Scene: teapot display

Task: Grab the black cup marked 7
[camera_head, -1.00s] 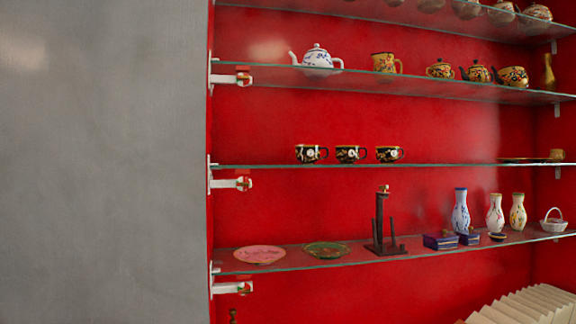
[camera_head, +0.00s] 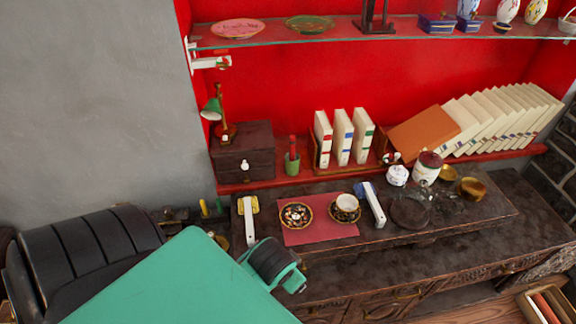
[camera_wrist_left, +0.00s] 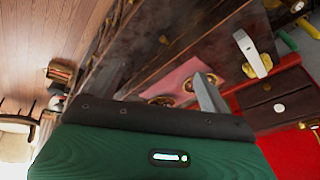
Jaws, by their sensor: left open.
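The row of black cups on the middle shelf is outside the current views. On the desk, a dark patterned saucer (camera_head: 296,216) and a dark saucer carrying a pale-lined cup (camera_head: 347,202) rest on a pink mat (camera_head: 325,233). No number 7 is readable. My left arm (camera_head: 190,285) reaches in from the lower left, short of the mat. In the left wrist view, a grey part that looks like a finger of my left gripper (camera_wrist_left: 208,95) rises past a dark edge; nothing is seen held. My right gripper is not in view.
Two white devices (camera_head: 248,220) (camera_head: 376,207) flank the mat. A small dark drawer box (camera_head: 243,155), upright binders (camera_head: 342,137) and leaning books (camera_head: 490,118) stand behind. The glass shelf (camera_head: 380,31) crosses the top. A crate (camera_head: 547,304) is at lower right.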

